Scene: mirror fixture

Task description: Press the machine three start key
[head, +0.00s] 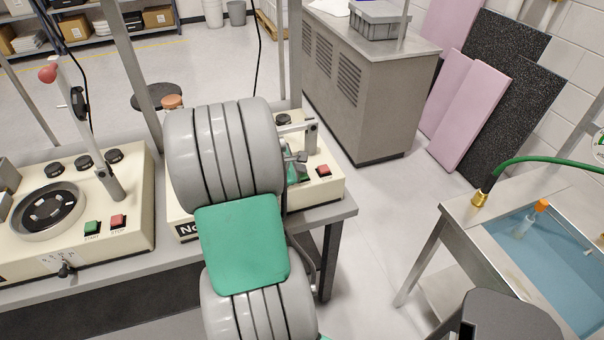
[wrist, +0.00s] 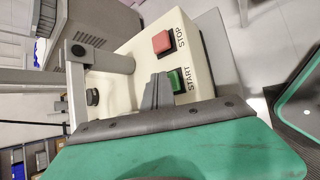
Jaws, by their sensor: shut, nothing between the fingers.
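The machine under my gripper is a cream box (head: 335,185), partly hidden by my grey and green arm in the head view. Its label begins "No"; the number is hidden. In the wrist view, its green START key (wrist: 177,80) sits beside the red STOP key (wrist: 161,42) on the cream panel (wrist: 198,62). My gripper (wrist: 158,78) is shut and empty. Its fingertips are at the left edge of the START key and overlap it slightly in the picture; I cannot tell whether they touch it. The STOP key also shows in the head view (head: 323,170).
Another cream machine (head: 132,215) with a dial, a lever and its own green and red keys stands at the left on the bench. A metal bracket (wrist: 100,60) rises left of my fingers. A water tank (head: 540,245) is at the right, with open floor between.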

